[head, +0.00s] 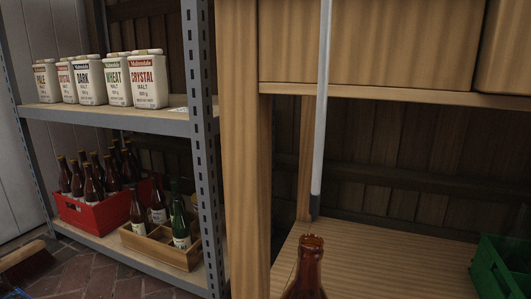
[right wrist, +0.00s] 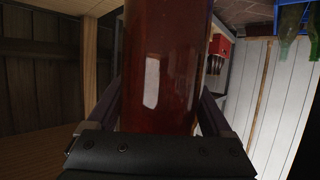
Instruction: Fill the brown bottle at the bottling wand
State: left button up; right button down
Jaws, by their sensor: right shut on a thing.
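The brown bottle (head: 308,270) stands near the bottom middle of the head view, its open mouth facing up. Its lower part is cut off by the picture edge. The bottling wand (head: 321,110), a pale tube with a dark tip, hangs from above. Its tip is above the bottle mouth and apart from it. In the right wrist view the brown bottle (right wrist: 165,65) fills the middle, between the two fingers of my right gripper (right wrist: 160,110), which is shut on it. My right gripper does not show in the head view, and my left gripper is in neither view.
A wooden bench shelf (head: 400,265) lies behind the bottle, with a green crate (head: 500,268) at right. A wooden post (head: 245,150) stands left of the wand. A metal rack (head: 130,118) holds malt packs, a red crate (head: 100,212) and a wooden crate (head: 165,248) of bottles.

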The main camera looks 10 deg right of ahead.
jog(key=shift+r, duration=0.2)
jog(key=shift+s+a+p, duration=0.5)
jog(key=shift+s+a, duration=0.15)
jog(key=shift+s, duration=0.25)
jog(key=s+a+p, duration=0.2)
jog(key=s+a, duration=0.6)
jog(key=s, duration=0.3)
jog(key=shift+s, duration=0.25)
dwell(0.3)
jog(key=shift+w, duration=0.15)
jog(key=w+d, duration=0.4)
jog(key=w, duration=0.2)
jog(key=shift+w+d+b, duration=0.2)
jog(key=shift+d+b, duration=0.1)
